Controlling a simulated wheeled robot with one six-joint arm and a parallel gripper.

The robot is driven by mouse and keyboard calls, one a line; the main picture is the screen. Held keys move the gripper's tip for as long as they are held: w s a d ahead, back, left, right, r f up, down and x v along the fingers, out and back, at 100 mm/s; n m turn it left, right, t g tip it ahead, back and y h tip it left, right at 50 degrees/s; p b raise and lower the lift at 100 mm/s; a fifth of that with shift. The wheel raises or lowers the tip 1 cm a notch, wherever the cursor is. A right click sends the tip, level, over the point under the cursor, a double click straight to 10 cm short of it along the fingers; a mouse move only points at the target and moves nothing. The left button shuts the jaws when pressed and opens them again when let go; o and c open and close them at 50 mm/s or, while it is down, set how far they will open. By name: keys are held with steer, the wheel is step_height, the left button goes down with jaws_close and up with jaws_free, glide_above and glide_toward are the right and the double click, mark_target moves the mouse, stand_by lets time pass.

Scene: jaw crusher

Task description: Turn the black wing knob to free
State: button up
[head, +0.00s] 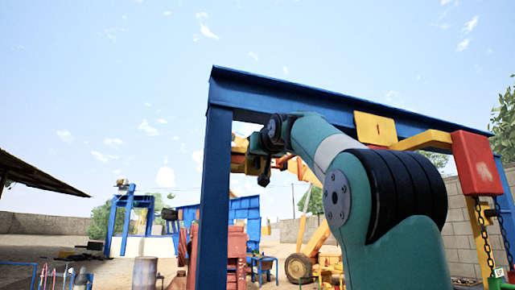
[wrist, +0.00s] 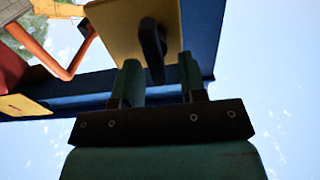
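The black wing knob (wrist: 152,42) sticks out from a yellow plate (wrist: 112,30) in the wrist view, its wing running roughly up and down the picture. My gripper (wrist: 159,62) is open, with two green fingers spread apart. The knob's lower end reaches into the gap between the fingertips, with a visible gap on either side; I see no clear contact. How deep it sits between them is hard to tell. In the head view my arm reaches up to the blue frame's left post, and the knob cannot be made out there.
A blue beam (head: 350,105) on a blue post (head: 214,190) frames the work area. A red box (head: 477,162) with chains hangs at right. In the wrist view a bent orange-red rod (wrist: 62,58) lies left of the plate; open sky shows at right.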

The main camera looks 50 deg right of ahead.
mark_target(248, 163)
steer(key=shift+w+d, duration=0.2)
steer(key=shift+w, duration=0.1)
jaws_close()
steer(key=shift+w+a+f+n+b, duration=0.3)
steer(key=shift+n+b, duration=0.45)
steer(key=shift+n, duration=2.25)
steer(key=shift+w+a+f+n+b, duration=0.1)
steer(key=shift+a+f+n+b, duration=0.5)
steer(key=shift+n, duration=2.4)
steer(key=shift+w+f+n+b, duration=0.2)
steer(key=shift+n+b, duration=0.75)
steer(key=shift+n, duration=2.05)
